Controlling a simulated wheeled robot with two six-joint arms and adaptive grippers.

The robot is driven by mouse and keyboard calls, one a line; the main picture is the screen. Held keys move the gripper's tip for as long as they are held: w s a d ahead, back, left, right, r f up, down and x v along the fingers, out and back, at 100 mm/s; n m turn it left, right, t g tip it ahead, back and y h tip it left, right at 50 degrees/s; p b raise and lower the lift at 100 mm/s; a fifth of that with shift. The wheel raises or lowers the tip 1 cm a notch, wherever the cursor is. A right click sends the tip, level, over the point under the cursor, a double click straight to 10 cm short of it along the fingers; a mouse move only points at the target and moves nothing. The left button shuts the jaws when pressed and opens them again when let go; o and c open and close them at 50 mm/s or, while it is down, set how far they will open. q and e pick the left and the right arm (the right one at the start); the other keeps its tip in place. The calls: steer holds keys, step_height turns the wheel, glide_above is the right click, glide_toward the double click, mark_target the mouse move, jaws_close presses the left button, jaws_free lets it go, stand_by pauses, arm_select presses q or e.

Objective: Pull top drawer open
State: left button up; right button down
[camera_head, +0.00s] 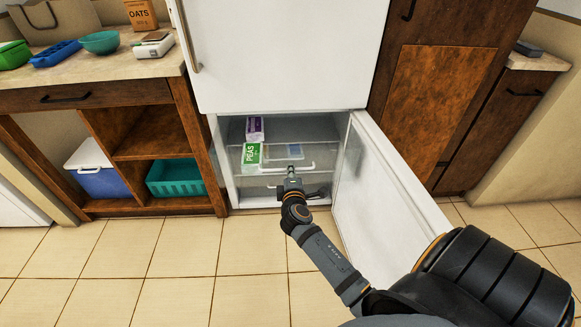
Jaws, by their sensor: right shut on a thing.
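The lower compartment of a white fridge stands open, its door swung out to the right. Inside is the top drawer (277,150), with a clear front and a pale bar handle (305,168) along its lower edge. A lower drawer shows partly beneath it, mostly behind my arm. My right gripper (292,173) reaches in from the lower right and is shut on the top drawer's handle. Its fingertips are small here and partly blend with the handle. How far the drawer is out is hard to tell. My left gripper is not in view.
The open fridge door (385,195) stands close to the right of my arm. A green peas box (251,154) and a purple box (255,130) are in the compartment. A wooden counter unit (205,150) stands at left. The tiled floor in front is clear.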

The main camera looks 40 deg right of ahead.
steer(key=shift+s+a, duration=0.15)
steer(key=shift+s, duration=0.15)
steer(key=c, duration=1.5)
jaws_free()
steer(key=shift+o, duration=0.2)
steer(key=v, duration=0.7)
steer(key=shift+s, duration=0.2)
steer(key=shift+a, duration=0.1)
